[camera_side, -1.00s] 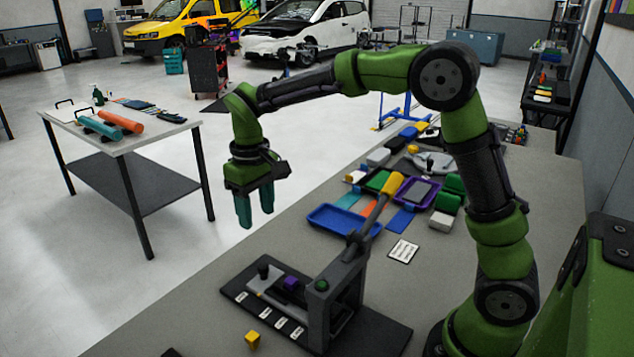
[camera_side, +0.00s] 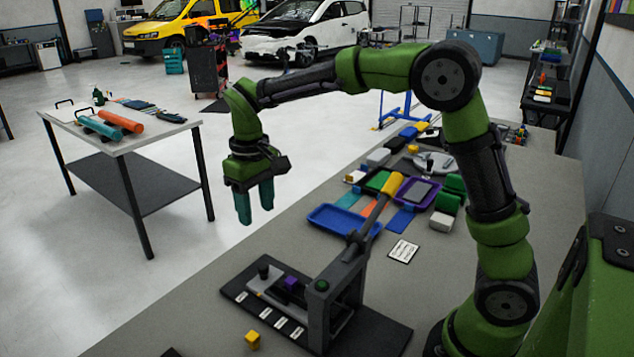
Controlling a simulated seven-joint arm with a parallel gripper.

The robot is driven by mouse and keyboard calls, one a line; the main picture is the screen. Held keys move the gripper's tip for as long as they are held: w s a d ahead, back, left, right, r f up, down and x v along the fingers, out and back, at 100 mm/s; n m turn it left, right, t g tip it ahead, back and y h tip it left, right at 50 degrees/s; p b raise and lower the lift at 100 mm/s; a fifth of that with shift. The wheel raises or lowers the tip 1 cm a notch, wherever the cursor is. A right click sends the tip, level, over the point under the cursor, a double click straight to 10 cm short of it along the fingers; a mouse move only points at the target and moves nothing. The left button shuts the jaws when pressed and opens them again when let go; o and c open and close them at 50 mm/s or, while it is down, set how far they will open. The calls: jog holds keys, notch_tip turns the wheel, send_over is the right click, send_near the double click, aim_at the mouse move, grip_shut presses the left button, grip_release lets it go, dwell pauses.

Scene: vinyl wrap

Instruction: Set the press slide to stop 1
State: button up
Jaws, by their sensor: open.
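The press (camera_side: 336,297) stands on a dark base plate at the front of the grey bench, with its long lever slanting up to the right. Its light grey slide (camera_side: 268,289) lies at the left of the press frame. A black knob (camera_side: 263,271) stands at the slide's far left end, and a purple block (camera_side: 291,283) sits on the slide. Several white stop labels (camera_side: 281,323) run along the base's front edge; their text is too small to read. My gripper (camera_side: 255,208) is open and empty, pointing down, high above and behind the slide, apart from everything.
A small yellow block (camera_side: 253,340) lies in front of the press base. A blue tray (camera_side: 343,220), a purple tray (camera_side: 417,192) and a white card (camera_side: 403,251) lie behind the press. A side table (camera_side: 118,140) with rolls stands at left.

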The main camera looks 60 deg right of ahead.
aim_at(263, 265)
notch_tip(263, 265, down, 14)
jog(key=shift+f, duration=0.15)
dwell(0.3)
grip_shut()
